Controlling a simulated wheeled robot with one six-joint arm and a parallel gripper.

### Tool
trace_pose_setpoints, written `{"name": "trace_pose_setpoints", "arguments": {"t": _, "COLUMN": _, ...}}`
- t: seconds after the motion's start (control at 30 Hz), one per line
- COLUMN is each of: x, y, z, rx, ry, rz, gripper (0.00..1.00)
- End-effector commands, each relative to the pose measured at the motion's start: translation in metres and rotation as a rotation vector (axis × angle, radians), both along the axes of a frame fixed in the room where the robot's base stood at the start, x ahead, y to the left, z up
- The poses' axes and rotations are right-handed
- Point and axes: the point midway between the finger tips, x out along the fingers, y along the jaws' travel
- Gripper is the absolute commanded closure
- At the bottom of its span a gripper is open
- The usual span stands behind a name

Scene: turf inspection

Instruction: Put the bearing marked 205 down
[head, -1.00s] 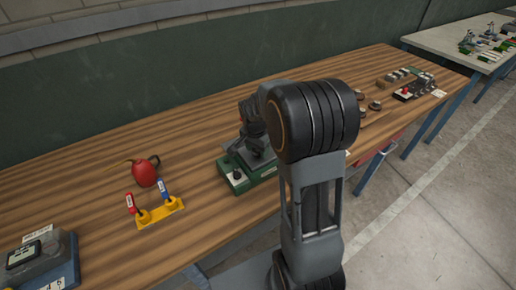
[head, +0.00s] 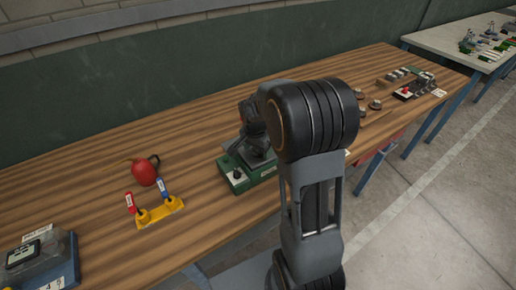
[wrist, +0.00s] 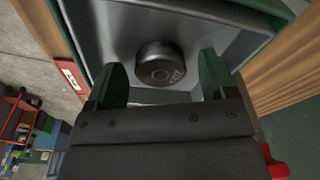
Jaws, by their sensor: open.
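In the wrist view, a dark round bearing (wrist: 160,64) lies in a grey metal tray (wrist: 215,35) with a green outer edge. Small pale marks show on the bearing, but I cannot read them surely. My gripper (wrist: 160,88) is open, with its two green fingers apart on either side of the near part of the bearing. I see a gap between each finger and the bearing. In the head view, my arm hides the gripper and the bearing; a green-based device (head: 240,175) stands partly behind the arm.
A red oil can (head: 145,172) and a yellow holder (head: 160,213) with red and blue handled tools stand left on the wooden bench (head: 100,165). A grey-blue device (head: 40,262) is at the near left corner. Several small parts lie toward the far right end.

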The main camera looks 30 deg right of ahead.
Motion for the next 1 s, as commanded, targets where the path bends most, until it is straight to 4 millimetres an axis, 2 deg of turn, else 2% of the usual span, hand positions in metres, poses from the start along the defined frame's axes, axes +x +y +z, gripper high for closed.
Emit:
{"name": "trace_pose_setpoints", "arguments": {"t": 0.17, "x": 0.0, "y": 0.002, "z": 0.021, "rx": -0.001, "ry": -0.006, "rz": 0.001, "gripper": 0.22}}
{"name": "trace_pose_setpoints", "arguments": {"t": 0.5, "x": -0.004, "y": 0.009, "z": 0.085, "rx": -0.001, "ry": -0.005, "rz": -0.001, "gripper": 0.22}}
{"name": "trace_pose_setpoints", "arguments": {"t": 0.77, "x": -0.006, "y": 0.012, "z": 0.115, "rx": 0.0, "ry": -0.003, "rz": 0.003, "gripper": 0.22}}
{"name": "trace_pose_setpoints", "arguments": {"t": 0.87, "x": -0.016, "y": 0.019, "z": 0.123, "rx": 0.0, "ry": -0.014, "rz": 0.062, "gripper": 0.22}}
{"name": "trace_pose_setpoints", "arguments": {"t": 1.0, "x": -0.052, "y": 0.044, "z": 0.133, "rx": -0.007, "ry": -0.057, "rz": 0.306, "gripper": 0.22}}
